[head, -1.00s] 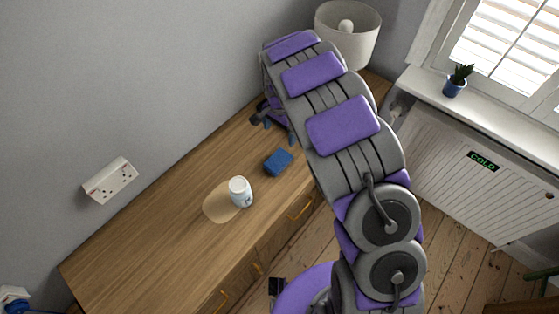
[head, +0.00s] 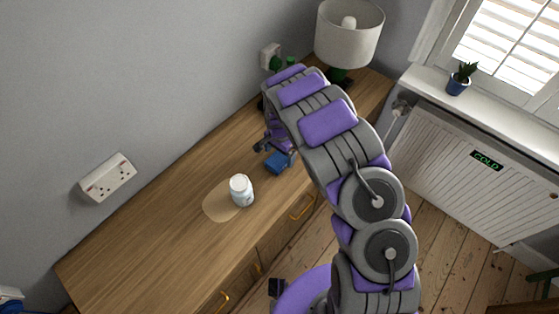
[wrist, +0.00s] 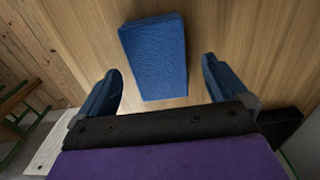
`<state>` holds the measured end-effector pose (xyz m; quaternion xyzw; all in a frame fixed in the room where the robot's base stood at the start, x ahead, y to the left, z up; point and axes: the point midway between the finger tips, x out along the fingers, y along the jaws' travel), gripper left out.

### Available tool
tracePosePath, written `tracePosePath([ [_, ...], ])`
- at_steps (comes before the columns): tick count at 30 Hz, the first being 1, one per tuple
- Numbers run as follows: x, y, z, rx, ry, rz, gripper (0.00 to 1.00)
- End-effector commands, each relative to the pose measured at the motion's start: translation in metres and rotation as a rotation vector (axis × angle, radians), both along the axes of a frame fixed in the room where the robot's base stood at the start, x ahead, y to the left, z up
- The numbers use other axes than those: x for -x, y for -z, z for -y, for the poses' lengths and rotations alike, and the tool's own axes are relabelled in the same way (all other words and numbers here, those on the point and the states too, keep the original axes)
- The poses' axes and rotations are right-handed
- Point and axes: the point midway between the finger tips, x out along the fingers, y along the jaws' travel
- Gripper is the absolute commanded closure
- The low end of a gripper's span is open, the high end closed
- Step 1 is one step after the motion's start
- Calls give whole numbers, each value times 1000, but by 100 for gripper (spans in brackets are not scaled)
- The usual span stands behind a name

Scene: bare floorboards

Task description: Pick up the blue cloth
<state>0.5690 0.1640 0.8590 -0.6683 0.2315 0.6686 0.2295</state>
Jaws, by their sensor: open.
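The blue cloth (head: 278,163) lies on the wooden cabinet top, near its front edge, folded into a small thick block. In the wrist view the cloth (wrist: 156,56) lies just beyond and between the fingertips, with bare wood on both sides of it. My gripper (wrist: 158,80) is open and empty, its two blue fingers apart. In the head view my gripper (head: 272,148) is over the cabinet right by the cloth, and partly covers it.
A white bottle (head: 241,190) stands on the cabinet top (head: 150,240), left of the cloth. A lamp (head: 348,35) stands at the back end. A radiator (head: 470,170) and a windowsill with a potted plant (head: 461,78) are at right. The cabinet's left part is clear.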

Motion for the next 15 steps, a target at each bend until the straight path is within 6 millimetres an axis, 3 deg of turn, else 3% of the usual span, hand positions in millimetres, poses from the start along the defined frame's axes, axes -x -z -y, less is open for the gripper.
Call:
tracePosePath([
  [3, 1, 18, 1, 0, 1, -4, 0],
  [11, 0, 20, 2, -3, 1, 0, 0],
  [15, 0, 21, 1, -2, 1, 0, 12],
])
